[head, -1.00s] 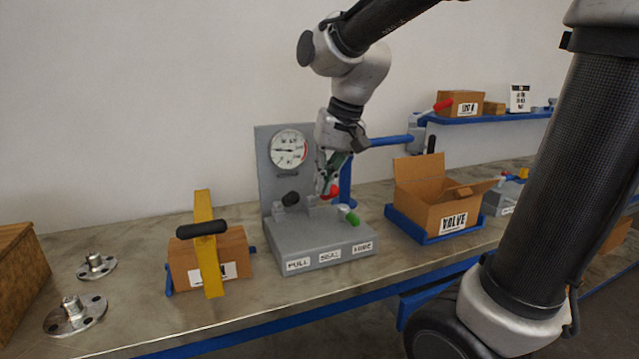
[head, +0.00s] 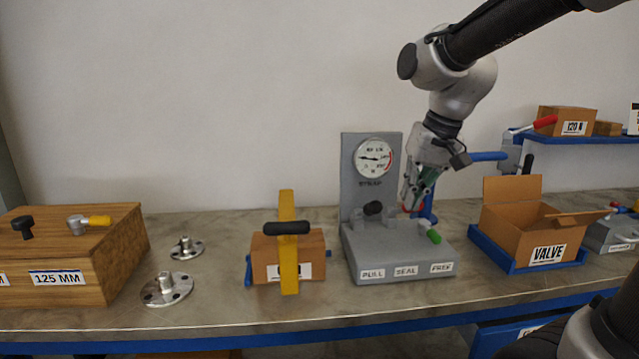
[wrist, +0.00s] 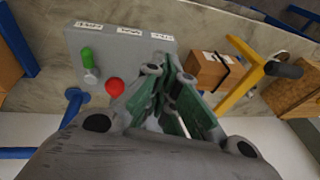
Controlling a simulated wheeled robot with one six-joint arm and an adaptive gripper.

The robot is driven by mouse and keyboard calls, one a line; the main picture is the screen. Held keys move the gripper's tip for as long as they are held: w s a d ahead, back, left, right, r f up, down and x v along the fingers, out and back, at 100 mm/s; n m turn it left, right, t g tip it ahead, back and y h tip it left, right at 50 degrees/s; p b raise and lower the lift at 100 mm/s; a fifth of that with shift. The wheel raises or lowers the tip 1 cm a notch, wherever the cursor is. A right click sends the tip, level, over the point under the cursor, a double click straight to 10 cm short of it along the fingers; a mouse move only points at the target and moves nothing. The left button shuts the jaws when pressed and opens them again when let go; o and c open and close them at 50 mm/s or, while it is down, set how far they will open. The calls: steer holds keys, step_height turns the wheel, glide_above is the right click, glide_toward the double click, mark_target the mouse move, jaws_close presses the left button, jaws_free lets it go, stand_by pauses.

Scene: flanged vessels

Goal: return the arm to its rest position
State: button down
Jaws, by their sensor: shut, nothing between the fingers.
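My gripper (head: 416,201) hangs from my arm at the right side of the gauge stand, pointing down, above the grey base. In the wrist view my gripper (wrist: 165,85) has its green-sided fingers close together with nothing between them. The grey gauge stand (head: 398,257) has a round white dial (head: 374,158), a black knob, a green-tipped lever (head: 433,236) and labels PULL, SEAL and FREE. In the wrist view a red knob (wrist: 115,88) and the green handle (wrist: 87,56) show beside the fingers. In the head view the fingers partly hide the red knob.
A wooden box marked 125 MM (head: 110,250) and two flanged fittings (head: 166,288) are at left. A carton with a yellow strap and black handle (head: 288,228) stands left of the stand. An open VALVE carton (head: 520,225) sits right. A blue shelf (head: 575,138) is behind.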

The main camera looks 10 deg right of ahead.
steer(key=s+d+t+h, duration=0.1)
steer(key=s+d, duration=0.4)
steer(key=s, duration=0.2)
steer(key=s+d+n+h, duration=0.1)
steer(key=s+d, duration=0.5)
steer(key=s, duration=0.2)
steer(key=shift+s+f+t, duration=0.3)
steer(key=shift+f+t, duration=0.05)
steer(key=shift+t, duration=0.05)
steer(key=w+a+r, duration=0.3)
steer(key=w+a, duration=0.1)
steer(key=w, duration=0.5)
steer(key=w+a+r+m+g+y, duration=0.1)
steer(key=w+a+r, duration=0.2)
steer(key=w, duration=0.6)
steer(key=w+a+r+y, duration=0.1)
steer(key=w+a+r, duration=0.3)
steer(key=w, duration=0.5)
steer(key=shift+w+a+r+m+g, duration=0.2)
steer(key=shift+a+r+m+g, duration=0.1)
steer(key=shift+m+g, duration=0.1)
